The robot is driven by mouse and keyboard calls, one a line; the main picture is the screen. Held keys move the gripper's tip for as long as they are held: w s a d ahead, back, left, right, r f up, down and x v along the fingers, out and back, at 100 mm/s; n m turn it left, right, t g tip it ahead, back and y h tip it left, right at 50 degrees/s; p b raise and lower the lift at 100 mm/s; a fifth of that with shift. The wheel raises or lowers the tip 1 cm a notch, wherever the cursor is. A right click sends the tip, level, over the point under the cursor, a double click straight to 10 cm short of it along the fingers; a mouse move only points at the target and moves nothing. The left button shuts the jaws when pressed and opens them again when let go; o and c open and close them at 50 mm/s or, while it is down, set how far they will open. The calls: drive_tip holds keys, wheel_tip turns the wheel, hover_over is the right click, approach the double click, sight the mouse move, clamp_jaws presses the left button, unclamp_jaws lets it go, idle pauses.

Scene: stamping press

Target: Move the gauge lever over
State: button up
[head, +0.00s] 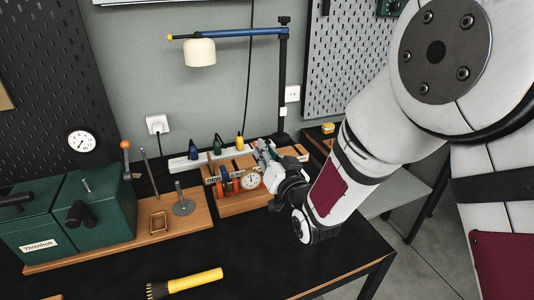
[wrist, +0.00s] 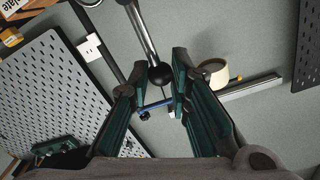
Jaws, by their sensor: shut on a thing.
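In the wrist view a metal lever rod (wrist: 140,30) with a black ball knob (wrist: 159,75) reaches down from the top edge. My gripper (wrist: 154,78) has its two dark green fingers on either side of the knob and is shut on it. In the head view my gripper (head: 266,156) is at the back of the wooden stand that holds a round white-faced gauge (head: 250,181) with orange parts. The lever and its knob are hidden there behind my gripper and wrist.
A green press (head: 100,208) labelled Threnholt stands on a wooden base at left, with an orange-knobbed lever (head: 125,145). A yellow-handled brush (head: 195,281) lies in front. A lamp (head: 200,52) hangs above. The black table's front right is clear.

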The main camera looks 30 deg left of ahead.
drive_tip(key=shift+w+d+f+b, duration=0.2)
drive_tip(key=shift+w+d+b, duration=0.3)
drive_tip(key=shift+w+d, duration=0.2)
drive_tip(key=shift+w+d+f+b, duration=0.45)
drive_tip(key=shift+w+d+b, duration=0.1)
drive_tip(key=shift+w+b, duration=0.2)
drive_tip(key=shift+f, duration=0.1)
drive_tip(key=shift+w+d+f+b, duration=0.35)
drive_tip(key=shift+w+f+b, duration=0.05)
drive_tip(key=shift+b, duration=0.25)
drive_tip(key=o, duration=1)
